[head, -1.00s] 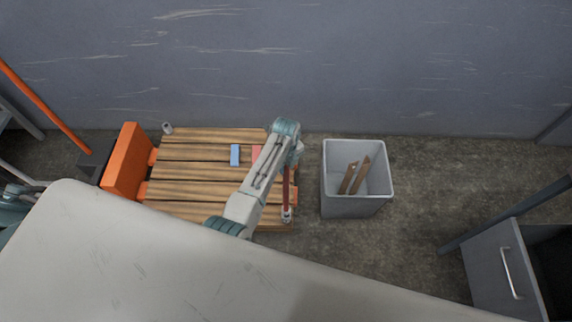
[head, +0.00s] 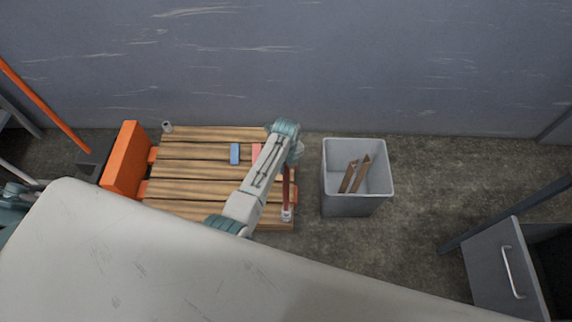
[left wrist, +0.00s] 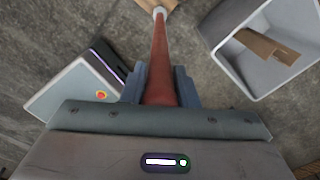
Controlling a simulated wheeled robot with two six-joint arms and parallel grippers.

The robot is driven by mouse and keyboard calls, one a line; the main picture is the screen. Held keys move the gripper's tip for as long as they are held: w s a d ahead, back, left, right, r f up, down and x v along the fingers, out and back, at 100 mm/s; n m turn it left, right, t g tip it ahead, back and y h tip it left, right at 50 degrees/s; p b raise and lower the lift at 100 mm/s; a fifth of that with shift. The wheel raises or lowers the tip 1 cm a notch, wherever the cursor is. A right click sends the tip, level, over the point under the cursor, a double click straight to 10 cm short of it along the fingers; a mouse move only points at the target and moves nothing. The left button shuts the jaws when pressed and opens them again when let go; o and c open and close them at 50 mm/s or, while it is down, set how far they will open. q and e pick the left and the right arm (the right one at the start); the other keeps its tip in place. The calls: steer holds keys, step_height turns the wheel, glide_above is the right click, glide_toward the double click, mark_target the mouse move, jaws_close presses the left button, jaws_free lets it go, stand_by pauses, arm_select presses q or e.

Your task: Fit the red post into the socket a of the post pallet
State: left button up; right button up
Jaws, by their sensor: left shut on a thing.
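The red post (head: 286,188) is gripped at its upper end by my left gripper (left wrist: 160,78), whose fingers sit on both sides of it. In the left wrist view the post (left wrist: 160,50) runs away from the fingers to a pale ring-like socket (left wrist: 159,10). In the head view its lower end meets a grey socket (head: 286,214) at the near right corner of the post pallet (head: 190,190). I cannot tell how deep it sits. Another grey socket (head: 167,127) stands at the far left corner. No socket letters are readable. My right gripper is out of view.
A blue block (head: 235,154) and a pinkish-red block (head: 257,150) lie on the pallet. An orange upright panel (head: 125,160) stands at its left. A grey bin (head: 352,207) with brown pieces stands right of it.

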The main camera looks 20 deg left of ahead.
arm_select(q)
steer(key=shift+f+b, duration=0.3)
steer(key=shift+f, duration=0.3)
stand_by(0.3)
steer(key=shift+f+b, duration=0.3)
steer(key=shift+f, duration=0.3)
steer(key=shift+f+b, duration=0.35)
steer(key=shift+f, duration=0.35)
stand_by(0.6)
steer(key=shift+f+b, duration=0.45)
steer(key=shift+f, duration=0.3)
stand_by(0.4)
steer(key=o, duration=1.1)
